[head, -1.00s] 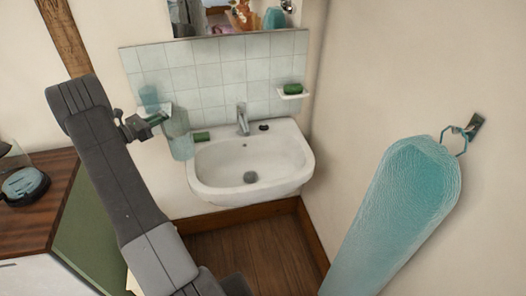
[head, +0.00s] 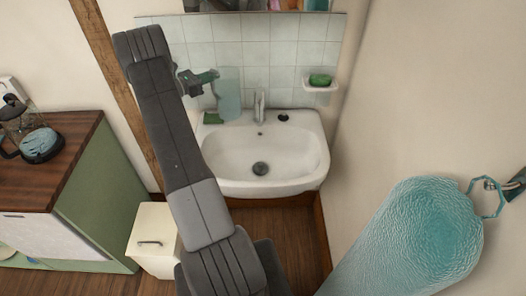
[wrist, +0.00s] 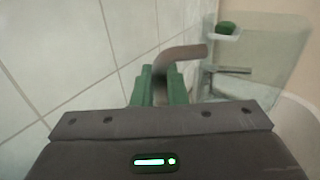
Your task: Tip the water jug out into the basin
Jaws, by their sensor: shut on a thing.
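The water jug (head: 230,95) is a clear, pale blue-green vessel above the back left rim of the basin, about upright. Whether its base touches the rim I cannot tell. My gripper (head: 213,76) is left of it, shut on its handle. In the wrist view the green fingertips (wrist: 160,84) close around the curved grey handle (wrist: 185,53), with the jug body (wrist: 272,62) to the right. The white basin (head: 225,152) has a dark drain and a metal tap (head: 260,103). I cannot make out the water level in the jug.
A soap dish (head: 320,87) with green soap is on the tiled wall (head: 290,60). A cabinet (head: 85,130) with a glass pot stands left, a cream bin (head: 153,240) below. A teal hanging item (head: 415,245) fills the right.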

